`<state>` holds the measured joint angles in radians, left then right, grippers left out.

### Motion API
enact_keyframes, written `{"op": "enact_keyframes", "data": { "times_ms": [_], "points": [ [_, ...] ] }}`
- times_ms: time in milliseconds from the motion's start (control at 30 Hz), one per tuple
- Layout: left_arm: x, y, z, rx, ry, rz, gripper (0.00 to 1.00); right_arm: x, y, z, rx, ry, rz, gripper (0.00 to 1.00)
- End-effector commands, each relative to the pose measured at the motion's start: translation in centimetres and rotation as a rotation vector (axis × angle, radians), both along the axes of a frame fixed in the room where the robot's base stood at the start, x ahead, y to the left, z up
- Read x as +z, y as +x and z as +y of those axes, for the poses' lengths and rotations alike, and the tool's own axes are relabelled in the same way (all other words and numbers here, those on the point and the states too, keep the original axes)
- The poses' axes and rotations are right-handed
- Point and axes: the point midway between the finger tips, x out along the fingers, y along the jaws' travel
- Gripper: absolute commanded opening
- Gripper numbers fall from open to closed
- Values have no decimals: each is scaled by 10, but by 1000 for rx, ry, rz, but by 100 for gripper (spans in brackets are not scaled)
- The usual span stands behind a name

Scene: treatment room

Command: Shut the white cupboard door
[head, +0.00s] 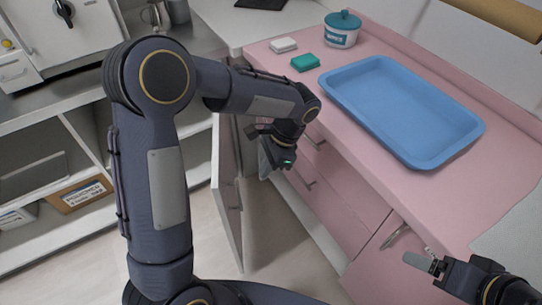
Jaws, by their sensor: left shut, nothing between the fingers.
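The white cupboard door (227,192) stands open, seen nearly edge-on, sticking out from the cupboards below the counter. A small handle shows low on its face. My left gripper (266,163) is shut and empty, just right of the door's upper part; I cannot tell whether it touches the door. My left forearm passes over the door's top and hides part of it and the cupboard opening. My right gripper (420,262) is at the lower right, in front of the pink cabinet and far from the door; its finger gap is not clear.
The pink counter (480,190) carries a blue tray (400,108), a teal-lidded wipes tub (342,30), a green block (305,62) and a white block (283,45). Pink drawers (330,185) stand right of the door. Open shelves (85,215) are at left. The floor below the door is clear.

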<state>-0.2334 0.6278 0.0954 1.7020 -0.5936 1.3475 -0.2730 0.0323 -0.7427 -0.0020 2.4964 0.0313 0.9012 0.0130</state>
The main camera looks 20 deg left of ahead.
Motion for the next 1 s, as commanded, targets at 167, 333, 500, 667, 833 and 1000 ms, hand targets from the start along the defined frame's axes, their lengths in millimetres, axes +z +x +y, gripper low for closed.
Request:
{"op": "enact_keyframes", "data": {
  "times_ms": [167,333,500,667,833,1000],
  "points": [
    [-25,-11,15,2,0,0,0,-2,0,0,0,0,0,80],
    [-24,-24,33,3,-1,-1,0,-1,0,0,0,0,0,80],
    [-25,-29,40,2,-1,-2,0,-1,0,0,0,0,0,80],
    [-25,-30,41,1,-1,-1,0,-1,0,0,0,0,0,80],
    [-25,-30,41,1,-1,-1,0,-1,0,0,0,0,0,80],
    [-24,-34,45,-14,-1,0,0,-1,0,0,0,0,0,80]
  ]
}}
